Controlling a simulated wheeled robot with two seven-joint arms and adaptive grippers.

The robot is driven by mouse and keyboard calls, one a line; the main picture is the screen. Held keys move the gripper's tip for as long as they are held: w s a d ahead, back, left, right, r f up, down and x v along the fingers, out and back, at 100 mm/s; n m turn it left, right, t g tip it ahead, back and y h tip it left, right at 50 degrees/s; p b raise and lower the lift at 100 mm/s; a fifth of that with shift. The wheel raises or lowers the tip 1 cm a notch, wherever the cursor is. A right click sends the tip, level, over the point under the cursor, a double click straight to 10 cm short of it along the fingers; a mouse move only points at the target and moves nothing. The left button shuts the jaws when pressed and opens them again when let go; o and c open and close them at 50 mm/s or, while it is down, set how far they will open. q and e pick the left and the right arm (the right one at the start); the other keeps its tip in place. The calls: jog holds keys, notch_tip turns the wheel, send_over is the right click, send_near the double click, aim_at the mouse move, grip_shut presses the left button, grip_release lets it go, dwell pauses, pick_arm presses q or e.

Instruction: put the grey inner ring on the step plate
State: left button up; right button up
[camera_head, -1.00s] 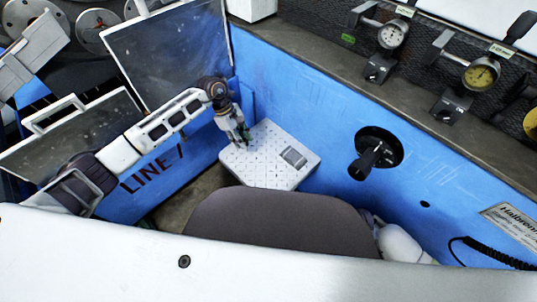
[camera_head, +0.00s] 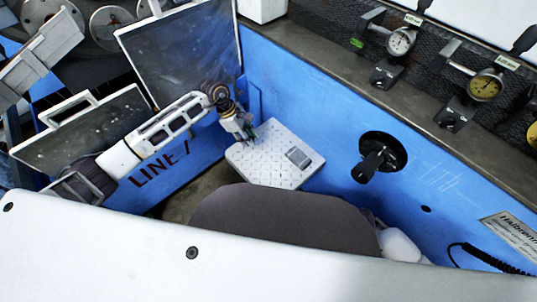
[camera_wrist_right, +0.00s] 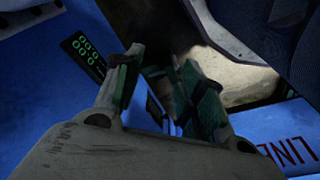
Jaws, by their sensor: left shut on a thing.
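The step plate (camera_head: 262,172) is a pale, dotted, squarish plate with a grey rectangle near its right side, low in the corner of the blue walls in the head view. My left gripper (camera_head: 249,137) is over the plate's upper left edge, pointing down and to the right. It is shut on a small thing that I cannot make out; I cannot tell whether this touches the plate. The grey inner ring does not show clearly anywhere. My right gripper (camera_wrist_right: 160,75) shows in the right wrist view, with its green-padded fingers apart and nothing seen between them. It is hidden in the head view.
A blue wall with a black knob (camera_head: 372,165) stands right of the plate. Dial gauges (camera_head: 400,41) sit on the ledge above. A framed dark panel (camera_head: 185,52) stands behind my left arm. A dark rounded shape (camera_head: 285,220) covers the plate's near side.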

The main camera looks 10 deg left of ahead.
pick_arm(q)
notch_tip(320, 180, down, 5)
jog(key=shift+b, duration=0.5)
jog(key=shift+f, duration=0.6)
pick_arm(e)
jog(key=shift+w+a+r, duration=0.1)
jog(key=shift+w+r, duration=0.1)
jog(key=shift+r, duration=0.25)
jog(key=shift+w+a+r, duration=0.1)
jog(key=shift+w+r, duration=0.05)
jog(key=shift+r, duration=0.25)
jog(key=shift+s, duration=0.15)
pick_arm(q)
jog(key=shift+f, duration=0.5)
jog(key=shift+f+b, duration=0.4)
jog(key=shift+f, duration=0.95)
pick_arm(e)
jog(key=shift+a+r, duration=0.15)
jog(key=shift+r, duration=0.35)
